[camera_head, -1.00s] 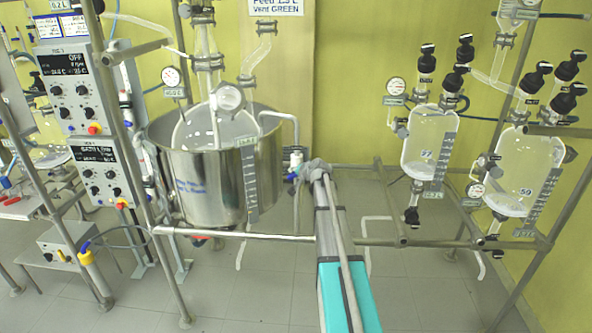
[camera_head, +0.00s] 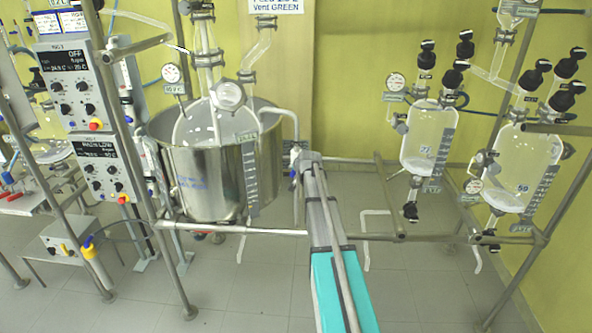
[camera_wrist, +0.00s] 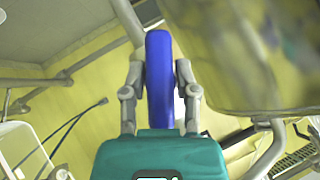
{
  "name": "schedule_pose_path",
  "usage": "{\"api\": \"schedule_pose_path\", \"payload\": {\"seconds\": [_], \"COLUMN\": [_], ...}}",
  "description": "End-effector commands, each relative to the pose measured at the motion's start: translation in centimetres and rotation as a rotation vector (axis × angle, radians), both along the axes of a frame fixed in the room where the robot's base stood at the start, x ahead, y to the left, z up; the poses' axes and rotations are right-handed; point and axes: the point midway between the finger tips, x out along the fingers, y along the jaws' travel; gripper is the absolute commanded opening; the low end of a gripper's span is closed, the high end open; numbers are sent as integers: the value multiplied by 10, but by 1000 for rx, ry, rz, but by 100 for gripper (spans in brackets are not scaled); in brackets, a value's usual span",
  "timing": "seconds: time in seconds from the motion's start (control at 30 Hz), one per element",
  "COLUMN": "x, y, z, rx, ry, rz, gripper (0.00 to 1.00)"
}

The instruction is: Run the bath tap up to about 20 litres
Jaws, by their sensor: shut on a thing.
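The bath is a large steel pot (camera_head: 205,185) with a glass vessel (camera_head: 212,128) in it. A grey scale strip (camera_head: 251,180) hangs at its front right. The bath's water level is too hard to read. A pale bent pipe (camera_head: 290,122) arches over the bath's right rim and runs down to the tap. In the wrist view a blue tap handle (camera_wrist: 159,85) stands upright between the two fingers of my gripper (camera_wrist: 160,78), which is shut on it. In the head view my gripper (camera_head: 303,161) is right of the bath and hides most of the tap.
Control boxes (camera_head: 68,82) stand on the rack at left. A horizontal rail (camera_head: 235,230) runs in front of the bath. Glass vessels (camera_head: 430,140) with black-capped fittings hang at right. The floor in front is mostly clear.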

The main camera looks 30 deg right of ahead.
Motion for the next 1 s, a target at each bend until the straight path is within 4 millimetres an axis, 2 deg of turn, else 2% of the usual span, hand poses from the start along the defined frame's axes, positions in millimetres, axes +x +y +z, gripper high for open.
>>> {"api": "schedule_pose_path", "payload": {"seconds": [0.07, 0.1, 0.2, 0.23, 1.0], "x": [-1, -1, -1, -1, 0], "y": [0, 0, 0, 0, 0], "z": [-1, -1, -1, -1, -2], "rx": [1, 1, 1, 1, 66], "ry": [4, 4, 3, 2, -44], "rz": [0, 0, 1, 0, 0], "gripper": [0, 44, 63, 66, 66]}}
